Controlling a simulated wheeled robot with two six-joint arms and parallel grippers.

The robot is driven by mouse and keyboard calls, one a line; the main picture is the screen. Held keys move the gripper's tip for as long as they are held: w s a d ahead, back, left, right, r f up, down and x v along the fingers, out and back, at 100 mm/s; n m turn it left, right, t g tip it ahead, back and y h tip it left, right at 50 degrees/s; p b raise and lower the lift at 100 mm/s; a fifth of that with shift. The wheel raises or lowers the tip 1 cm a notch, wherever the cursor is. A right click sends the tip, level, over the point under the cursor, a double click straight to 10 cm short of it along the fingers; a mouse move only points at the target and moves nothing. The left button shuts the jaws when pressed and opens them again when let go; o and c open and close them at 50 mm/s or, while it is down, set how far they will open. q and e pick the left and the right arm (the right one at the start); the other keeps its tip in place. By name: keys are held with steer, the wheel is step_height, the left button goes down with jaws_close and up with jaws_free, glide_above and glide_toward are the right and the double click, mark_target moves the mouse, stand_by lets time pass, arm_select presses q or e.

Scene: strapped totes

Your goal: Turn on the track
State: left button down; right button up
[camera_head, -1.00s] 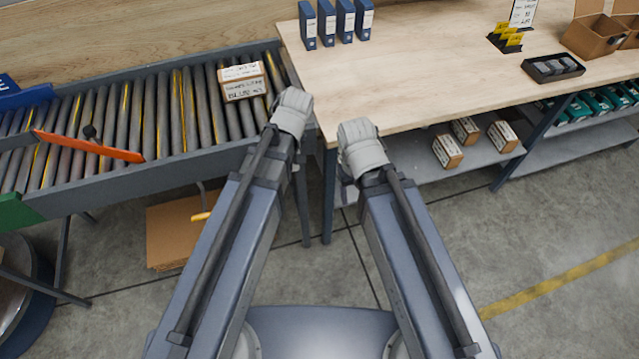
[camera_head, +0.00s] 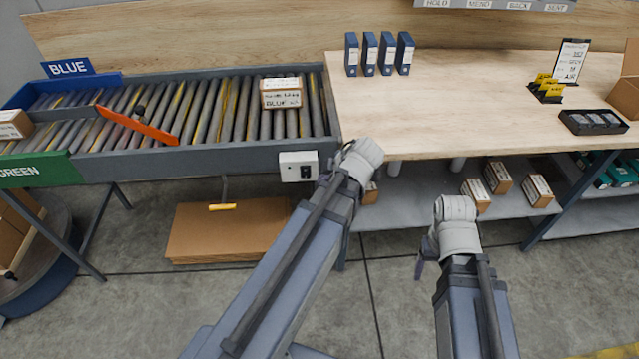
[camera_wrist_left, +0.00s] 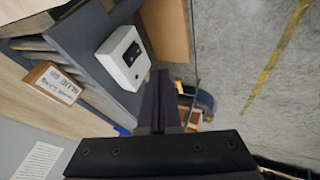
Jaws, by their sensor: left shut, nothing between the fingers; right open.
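The track is a roller conveyor (camera_head: 205,110) along the wall at the left. A white switch box (camera_head: 299,167) with a dark switch is fixed to its front rail near the right end. The box also shows in the left wrist view (camera_wrist_left: 124,57), left of the fingers. My left gripper (camera_wrist_left: 165,88) is shut and empty, a little apart from the box. In the head view my left arm's wrist (camera_head: 356,165) is just right of the box and its fingers are hidden. My right gripper (camera_head: 424,262) is low at the right, before the bench.
A carton marked BLUE (camera_head: 281,92) lies on the rollers. An orange diverter arm (camera_head: 138,125) crosses them further left. The wooden workbench (camera_head: 450,105) with blue binders (camera_head: 380,54) stands to the right. Flat cardboard (camera_head: 226,232) lies under the conveyor.

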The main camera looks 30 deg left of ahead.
mark_target(309, 177)
arm_select(q)
steer(key=shift+f, duration=0.15)
steer(key=w+a+f+b, duration=0.1)
steer(key=a+f+b, duration=0.1)
steer(key=b, duration=0.1)
steer(key=w+a+f+b, duration=0.2)
steer(key=a+f, duration=0.1)
steer(key=w+a+f+b, duration=0.2)
steer(key=f+b, duration=0.1)
steer(key=shift+w+a+f+b, duration=0.2)
steer(key=shift+a+f+b, duration=0.05)
steer(key=shift+a+b, duration=0.1)
steer(key=shift+w, duration=0.1)
stand_by(0.3)
steer(key=shift+w+a+f, duration=0.1)
steer(key=shift+w+f, duration=0.05)
steer(key=shift+r, duration=0.2)
